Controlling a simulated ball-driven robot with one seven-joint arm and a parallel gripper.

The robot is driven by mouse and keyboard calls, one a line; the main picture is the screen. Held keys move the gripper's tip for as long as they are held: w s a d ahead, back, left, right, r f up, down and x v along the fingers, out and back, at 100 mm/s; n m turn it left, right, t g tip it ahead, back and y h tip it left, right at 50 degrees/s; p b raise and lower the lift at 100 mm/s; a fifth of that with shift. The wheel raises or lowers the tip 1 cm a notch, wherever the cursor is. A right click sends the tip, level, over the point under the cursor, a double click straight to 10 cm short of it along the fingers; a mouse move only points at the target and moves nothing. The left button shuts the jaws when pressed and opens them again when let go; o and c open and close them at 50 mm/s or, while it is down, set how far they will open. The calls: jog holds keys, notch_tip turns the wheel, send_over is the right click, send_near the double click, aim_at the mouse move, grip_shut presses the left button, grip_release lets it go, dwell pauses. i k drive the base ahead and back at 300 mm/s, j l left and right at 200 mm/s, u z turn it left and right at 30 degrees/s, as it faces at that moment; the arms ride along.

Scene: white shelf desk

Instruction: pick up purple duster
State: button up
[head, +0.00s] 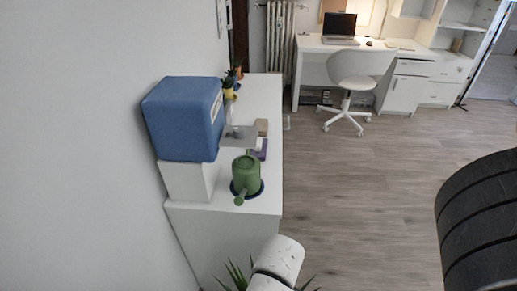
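A small purple item (262,149), which looks like the purple duster, lies on top of the white shelf desk (265,95). It sits just behind the green watering can-like vessel (246,172). Its left part is hidden by a light grey panel or box (238,138), and its full shape is too small to tell. My gripper is not in view. White rounded links at the bottom middle look like part of my arm.
A dark blue saucer (259,193) is under the green vessel. Small potted plants (229,88) stand at the far end. A spiky plant (236,276) is at the bottom. Floor to the right is open.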

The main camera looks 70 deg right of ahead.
aim_at(260, 152)
jog(key=l+z, duration=0.3)
jog(key=i+l+z, duration=0.25)
jog(key=l, duration=0.2)
jog(key=l+z, duration=0.3)
jog(key=i+l+z, duration=0.3)
jog(key=l, duration=0.15)
jog(key=k, duration=0.1)
